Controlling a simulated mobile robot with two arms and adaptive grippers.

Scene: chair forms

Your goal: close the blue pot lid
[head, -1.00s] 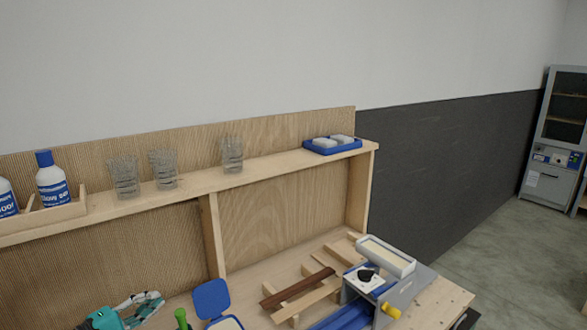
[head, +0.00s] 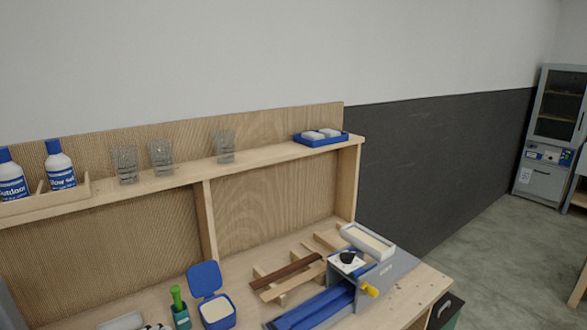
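The blue pot (head: 217,313) stands on the workbench at the bottom of the head view, left of the middle. It holds something pale. Its blue lid (head: 205,279) stands open, raised upright at the back of the pot. Neither of my grippers shows in the head view.
A shelf (head: 196,176) behind carries glasses, bottles and a blue tray (head: 321,139).

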